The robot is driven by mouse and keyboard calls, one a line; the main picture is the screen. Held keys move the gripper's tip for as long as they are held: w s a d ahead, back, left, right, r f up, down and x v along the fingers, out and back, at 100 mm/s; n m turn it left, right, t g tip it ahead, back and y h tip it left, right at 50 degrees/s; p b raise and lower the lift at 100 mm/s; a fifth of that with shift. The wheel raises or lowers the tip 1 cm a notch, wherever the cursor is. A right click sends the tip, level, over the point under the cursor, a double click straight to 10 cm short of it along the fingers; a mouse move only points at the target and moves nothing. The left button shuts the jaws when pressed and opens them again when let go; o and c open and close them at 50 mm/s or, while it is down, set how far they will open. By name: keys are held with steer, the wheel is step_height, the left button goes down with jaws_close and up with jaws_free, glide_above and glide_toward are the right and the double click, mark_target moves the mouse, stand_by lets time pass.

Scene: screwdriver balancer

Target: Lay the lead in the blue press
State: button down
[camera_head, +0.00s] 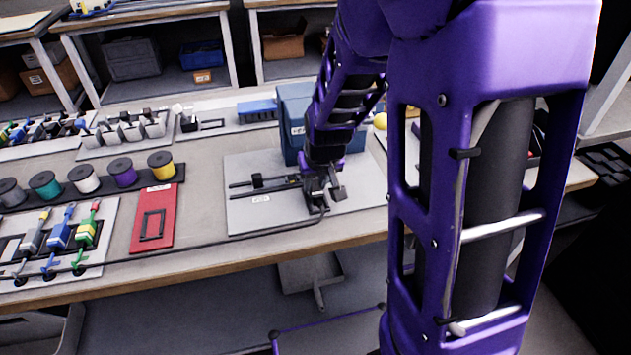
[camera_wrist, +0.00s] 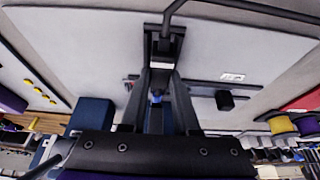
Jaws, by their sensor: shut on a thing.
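The lead (camera_head: 265,232) is a thin dark cable running along the front of the bench from the left to my gripper (camera_head: 322,205). In the wrist view my gripper (camera_wrist: 163,42) is shut on the lead's dark end, and the cable (camera_wrist: 235,9) leads off to the upper right. In the head view my gripper is low over a light grey plate; contact with it is unclear.
A tall blue box (camera_head: 296,108) stands right behind my gripper. The grey plate (camera_head: 285,215) carries dark rails (camera_head: 262,185). Between there and the presses lie a red board (camera_head: 145,232) and a row of coloured spools (camera_head: 122,172). The bench's front strip is mostly clear.

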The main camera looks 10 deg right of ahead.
steer(key=shift+f, duration=0.5)
stand_by(0.3)
steer(key=c, duration=0.6)
jaws_free()
steer(key=shift+r, duration=0.1)
steer(key=shift+p+v, duration=5.7)
steer(key=shift+v, duration=2.95)
